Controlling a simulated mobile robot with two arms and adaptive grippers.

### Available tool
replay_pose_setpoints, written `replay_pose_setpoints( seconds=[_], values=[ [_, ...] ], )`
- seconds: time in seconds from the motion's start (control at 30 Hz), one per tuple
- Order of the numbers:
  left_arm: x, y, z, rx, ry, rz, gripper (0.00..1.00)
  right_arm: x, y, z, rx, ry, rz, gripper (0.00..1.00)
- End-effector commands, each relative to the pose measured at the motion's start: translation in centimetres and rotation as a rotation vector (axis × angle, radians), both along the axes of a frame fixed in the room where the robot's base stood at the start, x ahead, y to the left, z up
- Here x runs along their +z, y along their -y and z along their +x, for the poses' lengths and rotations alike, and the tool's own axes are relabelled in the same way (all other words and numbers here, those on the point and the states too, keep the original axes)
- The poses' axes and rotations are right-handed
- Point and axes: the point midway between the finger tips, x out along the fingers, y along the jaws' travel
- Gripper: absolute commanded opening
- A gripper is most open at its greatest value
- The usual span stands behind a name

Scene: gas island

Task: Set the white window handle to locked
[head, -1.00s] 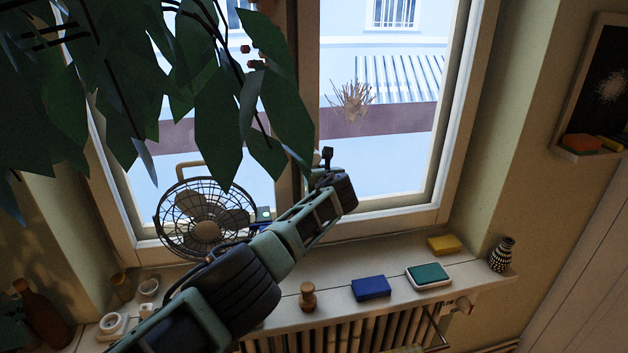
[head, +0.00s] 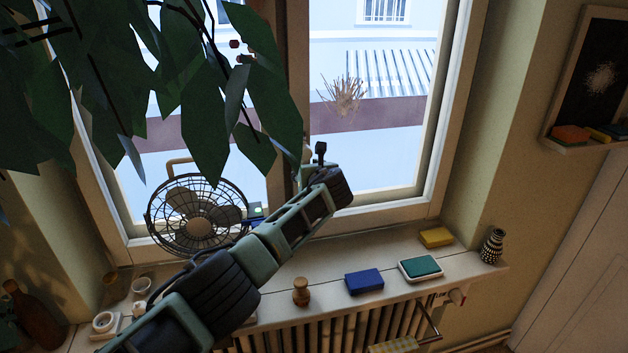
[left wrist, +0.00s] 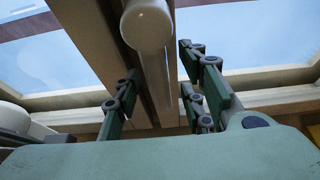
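The white window handle (left wrist: 147,25) shows in the left wrist view at top centre, its rounded end towards the camera, in front of the window's middle frame post. My left gripper (left wrist: 158,100) is open there, with fingers apart to the left and right of the handle's line in the picture. I see no clear contact with the handle. In the head view my left gripper (head: 314,165) reaches up to the middle post, and the arm and fingers hide most of the handle. My right gripper is in neither view.
A wire fan (head: 197,214) stands left of my arm on the windowsill (head: 330,262). A wooden figure (head: 301,292), a blue block (head: 365,282), a green pad (head: 420,268), a yellow sponge (head: 436,237) and a patterned vase (head: 493,246) stand along the sill. Plant leaves (head: 195,90) hang at upper left.

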Motion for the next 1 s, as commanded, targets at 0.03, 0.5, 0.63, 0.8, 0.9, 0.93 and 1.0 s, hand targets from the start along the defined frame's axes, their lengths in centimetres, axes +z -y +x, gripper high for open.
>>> replay_pose_setpoints(
  seconds=[0.03, 0.5, 0.63, 0.8, 0.9, 0.93, 1.0],
  values=[
    [0.1, 0.1, -0.3, -0.001, 0.001, -0.002, 0.38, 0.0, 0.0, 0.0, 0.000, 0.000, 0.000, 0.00],
    [1.7, 1.1, -4.2, -0.001, 0.001, -0.002, 0.38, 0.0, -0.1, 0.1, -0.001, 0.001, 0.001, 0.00],
    [2.4, 1.7, -5.7, -0.001, 0.000, 0.001, 0.38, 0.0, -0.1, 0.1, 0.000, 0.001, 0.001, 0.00],
    [3.3, 2.3, -7.7, -0.001, 0.000, 0.000, 0.38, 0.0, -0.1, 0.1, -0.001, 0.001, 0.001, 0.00],
    [3.6, 2.6, -8.6, 0.000, 0.000, 0.001, 0.38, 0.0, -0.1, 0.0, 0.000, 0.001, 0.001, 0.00],
    [3.8, 2.7, -8.8, 0.000, 0.000, 0.001, 0.38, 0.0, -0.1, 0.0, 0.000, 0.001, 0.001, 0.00],
    [3.9, 2.8, -9.1, 0.000, -0.001, 0.002, 0.38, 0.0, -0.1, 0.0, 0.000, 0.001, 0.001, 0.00]
  ],
)
